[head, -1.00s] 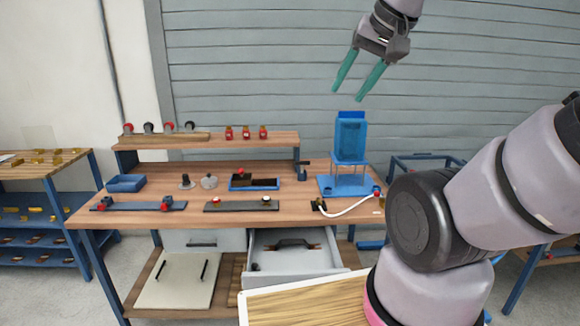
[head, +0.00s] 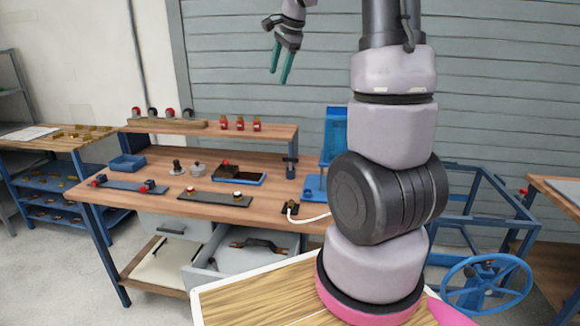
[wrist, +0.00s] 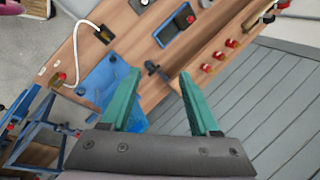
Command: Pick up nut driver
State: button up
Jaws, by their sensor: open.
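My gripper (head: 279,77) is open and empty, high above the back of the workbench (head: 160,205) in the head view. In the wrist view its two green fingers (wrist: 160,72) are spread apart with nothing between them. I cannot make out a nut driver for certain. A dark, elongated item with orange-brown parts (head: 250,243) lies in the open drawer (head: 205,270), too small to identify. A small dark upright piece (head: 291,166) stands at the bench's back right; it also shows beyond the fingertips in the wrist view (wrist: 155,69).
A blue tray (head: 127,165), metal strips and a dark blue-edged tray (head: 240,178) sit on the bench. A raised shelf (head: 200,137) holds red-topped parts. A blue stand (head: 335,135) is partly hidden behind my arm. A blue handwheel (head: 487,287) stands at right.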

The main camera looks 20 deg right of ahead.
jog(key=w+d+f+m+g, duration=0.1)
jog(key=w+d+f+m, duration=0.25)
jog(key=w+f, duration=0.4)
jog(key=m+g+h, duration=0.2)
jog(key=m+h, duration=0.1)
jog(key=m, duration=0.3)
send_over(290, 160)
jog(key=s+a+x, duration=0.1)
jog(key=x, duration=0.7)
jog(key=s+a+x, duration=0.1)
jog(key=x, duration=0.7)
jog(key=s+a+f+x, duration=0.1)
jog(key=s+x, duration=0.1)
jog(key=x, duration=0.6)
jog(key=shift+w+a+f, duration=0.15)
jog(key=shift+f, duration=0.3)
jog(key=x, duration=0.5)
jog(key=shift+a+f, duration=0.25)
jog(key=shift+f, duration=0.2)
jog(key=shift+c, duration=0.4)
grip_shut()
